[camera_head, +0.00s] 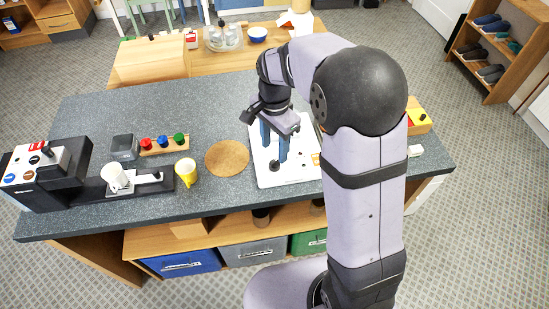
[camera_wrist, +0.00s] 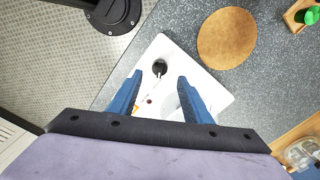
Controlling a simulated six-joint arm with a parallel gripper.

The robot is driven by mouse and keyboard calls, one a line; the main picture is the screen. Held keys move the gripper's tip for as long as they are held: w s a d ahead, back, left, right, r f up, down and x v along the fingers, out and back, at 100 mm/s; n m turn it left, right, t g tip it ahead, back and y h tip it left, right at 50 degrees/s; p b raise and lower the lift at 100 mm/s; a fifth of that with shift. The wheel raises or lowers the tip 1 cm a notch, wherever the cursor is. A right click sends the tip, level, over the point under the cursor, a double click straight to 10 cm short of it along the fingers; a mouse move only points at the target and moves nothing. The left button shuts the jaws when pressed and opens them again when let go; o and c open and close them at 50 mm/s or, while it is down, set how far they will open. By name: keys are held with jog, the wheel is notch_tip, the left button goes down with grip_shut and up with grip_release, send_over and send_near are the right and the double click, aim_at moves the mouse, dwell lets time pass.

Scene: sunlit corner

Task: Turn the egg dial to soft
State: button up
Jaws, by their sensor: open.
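A white panel (camera_head: 266,181) lies on the dark speckled counter, and it also shows in the wrist view (camera_wrist: 205,75). A round black knob (camera_wrist: 160,67) with a pale pointer sits near the panel's robot-side edge; I take it to be the egg dial. My gripper (camera_head: 274,155) points down over the panel, its blue fingers apart and empty. In the wrist view the fingertips (camera_wrist: 160,77) lie on either side of the knob's line of sight. I cannot tell the exact height gap. Any soft mark is too small to read.
A cork mat (camera_head: 227,158) lies just left of the panel.

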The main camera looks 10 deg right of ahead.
aim_at(275, 161)
jog(key=shift+f+p, duration=0.9)
jog(key=shift+f, duration=2.25)
jog(key=c, duration=1.1)
